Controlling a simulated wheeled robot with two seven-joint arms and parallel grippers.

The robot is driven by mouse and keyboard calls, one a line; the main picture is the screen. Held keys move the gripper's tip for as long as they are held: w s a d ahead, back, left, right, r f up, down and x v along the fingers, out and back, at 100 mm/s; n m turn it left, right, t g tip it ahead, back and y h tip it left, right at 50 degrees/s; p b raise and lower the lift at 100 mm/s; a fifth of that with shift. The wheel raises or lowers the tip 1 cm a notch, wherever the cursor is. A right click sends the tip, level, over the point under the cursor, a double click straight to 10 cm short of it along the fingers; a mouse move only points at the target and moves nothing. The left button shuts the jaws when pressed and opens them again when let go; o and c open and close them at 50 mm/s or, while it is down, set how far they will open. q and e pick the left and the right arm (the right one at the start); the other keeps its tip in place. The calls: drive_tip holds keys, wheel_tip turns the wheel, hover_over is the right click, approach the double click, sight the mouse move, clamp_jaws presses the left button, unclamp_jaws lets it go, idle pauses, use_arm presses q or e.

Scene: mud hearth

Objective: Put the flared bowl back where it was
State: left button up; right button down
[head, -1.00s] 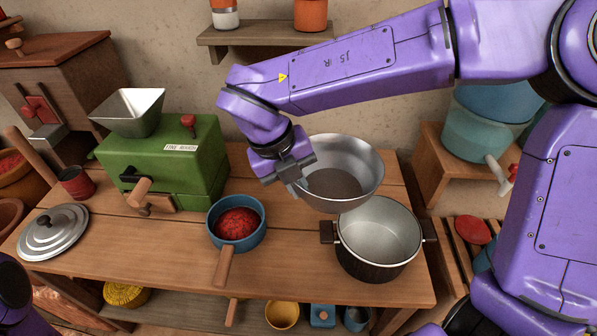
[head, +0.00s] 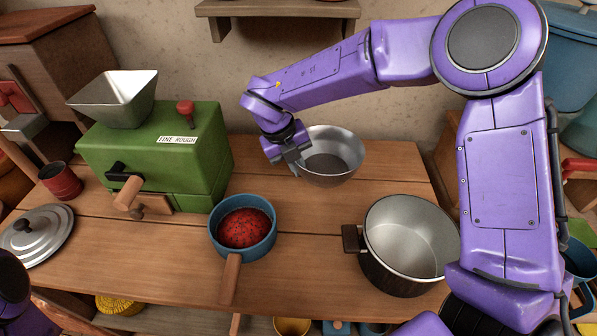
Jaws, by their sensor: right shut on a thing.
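The flared bowl (head: 343,148) is a wide grey metal bowl at the back of the wooden table, behind the dark pot. My right gripper (head: 294,166) is shut on its left rim. The bowl is upright and appears to be at or just above the table top; I cannot tell whether its base touches. Of my left arm, only a dark and purple part shows at the lower left edge; its gripper is out of view.
A dark pot (head: 410,240) with side handles stands at the front right. A blue saucepan (head: 243,228) with red contents stands at the middle. A green mill (head: 155,160) with a metal hopper stands at left, near a red cup (head: 61,181) and a lid (head: 37,236). A shelf (head: 277,12) hangs behind.

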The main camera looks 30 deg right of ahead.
drive_tip(key=w+f, duration=0.1)
drive_tip(key=w+d+f, duration=0.1)
drive_tip(key=f, duration=0.1)
drive_tip(key=shift+w+d+f, duration=0.1)
drive_tip(key=shift+w+f, duration=0.05)
drive_tip(key=shift+w, duration=0.1)
wheel_tip(320, 180, down, 3)
drive_tip(key=shift+w+f, duration=0.1)
drive_tip(key=c, duration=1.3)
unclamp_jaws()
drive_tip(key=shift+f, duration=0.1)
drive_tip(key=shift+o, duration=0.2)
drive_tip(key=v, duration=1.2)
drive_tip(key=shift+r, duration=0.2)
